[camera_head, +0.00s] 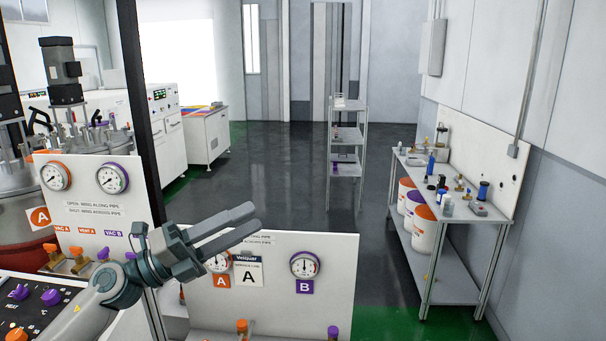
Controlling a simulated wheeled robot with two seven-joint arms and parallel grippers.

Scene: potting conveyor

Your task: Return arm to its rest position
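My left arm comes in from the lower left, and my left gripper (255,217) is raised in front of the white gauge panel (325,290). Its two grey fingers point to the right and slightly up, with a gap and nothing between them, so it is open and empty. It covers part of the panel's top edge and part of the left gauge there. My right gripper is not in view.
A second panel (95,200) with two gauges stands left, beside a dark post (138,110). Orange and purple valve handles (333,332) stick up low down. A workbench (465,212) with bottles is right, a shelf rack (347,150) behind. Dark floor between is clear.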

